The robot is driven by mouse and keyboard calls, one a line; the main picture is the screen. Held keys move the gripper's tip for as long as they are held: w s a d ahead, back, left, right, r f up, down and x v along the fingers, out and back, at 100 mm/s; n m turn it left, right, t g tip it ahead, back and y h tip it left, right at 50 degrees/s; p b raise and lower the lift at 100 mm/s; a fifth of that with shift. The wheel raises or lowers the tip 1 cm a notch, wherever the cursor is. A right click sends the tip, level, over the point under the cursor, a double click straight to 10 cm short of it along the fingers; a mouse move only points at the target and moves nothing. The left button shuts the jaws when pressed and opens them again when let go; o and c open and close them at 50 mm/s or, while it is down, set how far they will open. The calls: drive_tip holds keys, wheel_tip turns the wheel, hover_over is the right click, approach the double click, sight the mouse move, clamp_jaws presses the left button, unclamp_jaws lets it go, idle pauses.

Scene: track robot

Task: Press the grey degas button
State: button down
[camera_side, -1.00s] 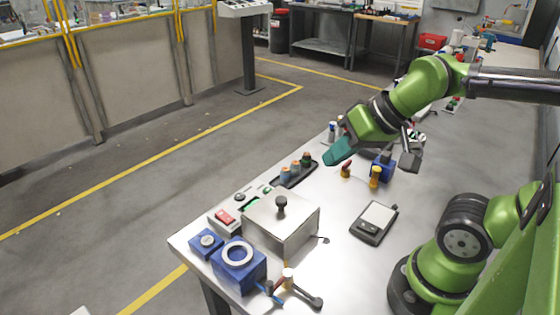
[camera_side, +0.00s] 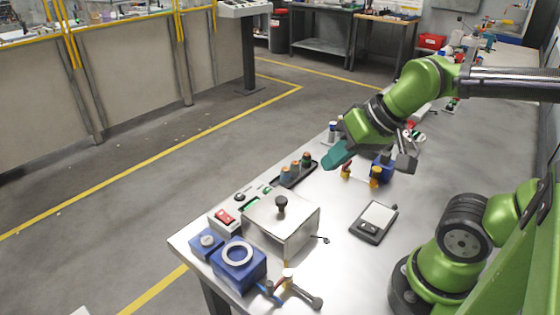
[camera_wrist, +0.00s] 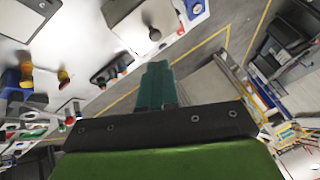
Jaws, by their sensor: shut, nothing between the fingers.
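A steel box (camera_side: 285,232) with a black-knobbed lid stands at the near left part of the table. Along its left side runs a pale control panel (camera_side: 229,208) with a red switch, a green display and a black knob. I cannot make out the grey degas button on it. The box (camera_wrist: 128,12) and the panel (camera_wrist: 190,8) show at the top of the wrist view. My gripper (camera_side: 327,163), with teal fingers, is shut and empty. It hangs above the table, beyond the box and to its right. Its fingers (camera_wrist: 157,68) show together in the wrist view.
A scale (camera_side: 375,221) lies to the right. Blue blocks (camera_side: 240,268) stand at the near corner.

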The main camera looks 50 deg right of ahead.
drive_tip(key=w+f+g, duration=0.1)
drive_tip(key=w+f, duration=0.4)
drive_tip(key=w, duration=0.2)
drive_tip(key=m+t+h, duration=0.1)
drive_tip(key=m+t, duration=0.3)
hover_over(243, 196)
wheel_tip(243, 196, down, 4)
drive_tip(key=shift+f, duration=0.2)
drive_tip(key=shift+f, duration=4.45)
drive_tip(key=shift+f, duration=0.35)
drive_tip(key=shift+s+f, duration=0.1)
